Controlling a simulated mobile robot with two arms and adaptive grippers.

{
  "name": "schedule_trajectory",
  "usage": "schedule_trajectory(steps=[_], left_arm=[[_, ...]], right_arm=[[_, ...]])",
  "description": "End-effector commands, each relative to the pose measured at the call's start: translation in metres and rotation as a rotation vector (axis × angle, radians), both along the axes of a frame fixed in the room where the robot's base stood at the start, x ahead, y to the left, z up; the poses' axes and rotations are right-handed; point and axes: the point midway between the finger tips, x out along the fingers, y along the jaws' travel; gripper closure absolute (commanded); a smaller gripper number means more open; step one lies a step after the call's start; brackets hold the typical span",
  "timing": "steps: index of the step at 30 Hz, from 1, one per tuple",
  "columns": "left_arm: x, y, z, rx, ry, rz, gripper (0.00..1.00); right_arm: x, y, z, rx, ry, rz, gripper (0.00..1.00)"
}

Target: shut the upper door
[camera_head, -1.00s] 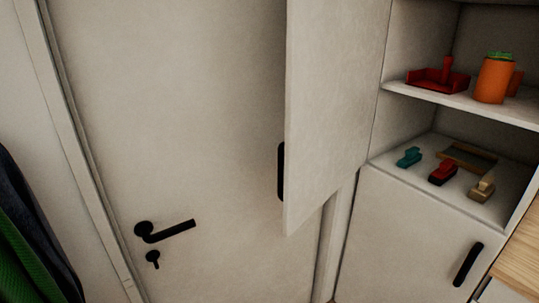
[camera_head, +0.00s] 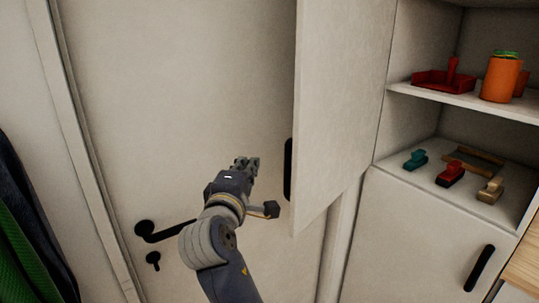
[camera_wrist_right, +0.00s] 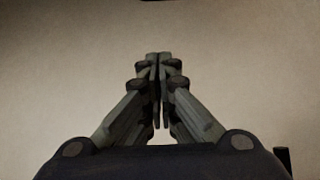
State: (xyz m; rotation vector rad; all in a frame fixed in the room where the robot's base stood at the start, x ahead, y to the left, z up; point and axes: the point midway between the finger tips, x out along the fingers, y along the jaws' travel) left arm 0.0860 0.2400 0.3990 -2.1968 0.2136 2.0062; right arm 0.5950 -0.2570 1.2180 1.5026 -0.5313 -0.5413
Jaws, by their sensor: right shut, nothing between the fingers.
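The upper door (camera_head: 343,100) of the cabinet is white and stands swung open, hinged at the left side of the open shelves. Its black handle (camera_head: 288,168) shows at the door's free left edge, mostly on the far face. My right gripper (camera_head: 248,163) is shut and empty, to the left of that edge and handle, apart from them in the head view. In the right wrist view its fingers (camera_wrist_right: 159,95) are together in front of a plain pale surface; I cannot tell which surface. My left gripper is not in view.
The upper shelf holds a red tray (camera_head: 443,82) and an orange jar (camera_head: 501,78). The lower door (camera_head: 420,235) is shut. A room door with a black lever (camera_head: 165,232) stands behind my arm. Dark and green clothing hangs at left.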

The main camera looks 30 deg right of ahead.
Motion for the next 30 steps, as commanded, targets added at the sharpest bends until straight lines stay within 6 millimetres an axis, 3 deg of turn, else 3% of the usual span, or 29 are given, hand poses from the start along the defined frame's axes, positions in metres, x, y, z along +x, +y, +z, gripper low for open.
schedule_trajectory(steps=[5,18,24,30], left_arm=[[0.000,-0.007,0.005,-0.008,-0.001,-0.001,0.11],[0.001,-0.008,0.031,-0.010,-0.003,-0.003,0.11],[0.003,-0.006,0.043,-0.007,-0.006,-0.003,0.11],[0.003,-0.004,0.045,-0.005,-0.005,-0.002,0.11]], right_arm=[[0.006,-0.012,0.008,-0.005,-0.005,-0.015,1.00],[0.075,-0.070,0.010,-0.003,-0.007,-0.013,1.00],[0.047,-0.082,0.008,-0.003,-0.007,-0.010,1.00],[0.038,-0.087,0.006,-0.002,-0.007,-0.010,1.00]])
